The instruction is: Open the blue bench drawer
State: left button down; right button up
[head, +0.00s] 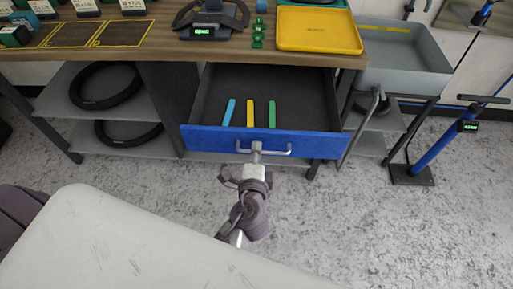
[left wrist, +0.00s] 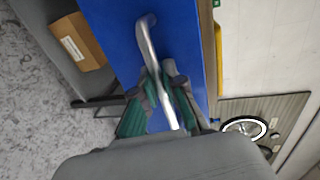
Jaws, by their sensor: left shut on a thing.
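The blue bench drawer (head: 220,141) is pulled out from under the wooden bench top in the head view. Its inside is dark, and a blue, a yellow and a green strip lie in it. A silver bar handle (head: 279,152) is on its front. My left gripper (head: 256,153) is at the handle, shut on it near its middle. In the left wrist view the fingers (left wrist: 168,100) close around the silver handle (left wrist: 147,42) in front of the blue drawer front (left wrist: 180,30). My right gripper is in neither view.
The bench top (head: 165,55) carries a yellow tray (head: 318,30) and a scale-like device (head: 212,20). Tyres (head: 106,85) lie on shelves to the left. A grey basin (head: 405,55) and a blue floor pump (head: 435,148) stand at the right.

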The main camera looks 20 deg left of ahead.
pick_arm(q)
jog(key=shift+s, duration=0.1)
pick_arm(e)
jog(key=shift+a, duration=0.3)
pick_arm(q)
jog(key=c, duration=1.5)
grip_release()
jog(key=shift+s, duration=0.15)
jog(key=v, duration=1.1)
jog(key=shift+s+d+r, duration=0.1)
jog(key=shift+s+d, duration=0.1)
jog(key=shift+s, duration=0.1)
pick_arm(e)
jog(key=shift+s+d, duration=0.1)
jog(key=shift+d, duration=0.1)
